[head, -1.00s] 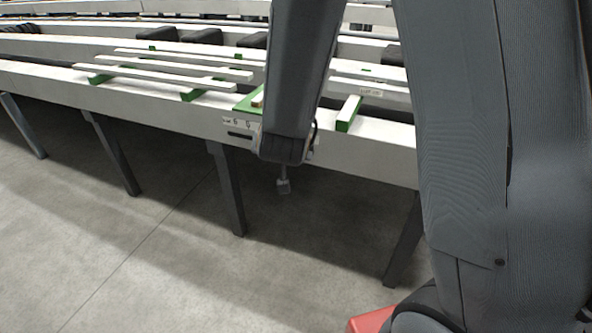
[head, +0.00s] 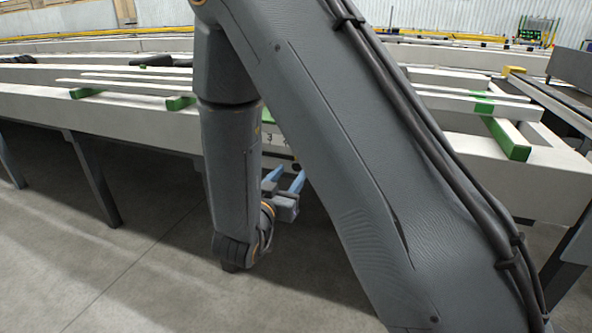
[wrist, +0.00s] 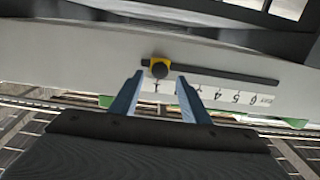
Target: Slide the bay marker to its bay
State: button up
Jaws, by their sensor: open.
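The bay marker (wrist: 159,68) is a yellow piece with a dark round knob, at the left end of a dark slot (wrist: 225,75) in a pale rail face in the wrist view. A white number strip (wrist: 238,96) with upside-down digits runs along the slot, partly covered by a finger. My gripper (wrist: 159,77) is open, its two blue fingers pointing at the marker, one tip to each side of the knob in the picture. Contact cannot be told. In the head view, my gripper (head: 286,179) is beside the table's front face; my arm hides the marker there.
The long pale table (head: 100,106) has white bars on green blocks (head: 180,102) on top. Another green block (head: 508,140) lies at the right. Dark legs (head: 92,178) stand below, with bare floor in front.

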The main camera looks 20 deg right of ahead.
aim_at(296, 166)
jog(key=b+x, duration=0.1)
jog(key=x, duration=0.5)
jog(key=shift+d, duration=0.1)
grip_shut()
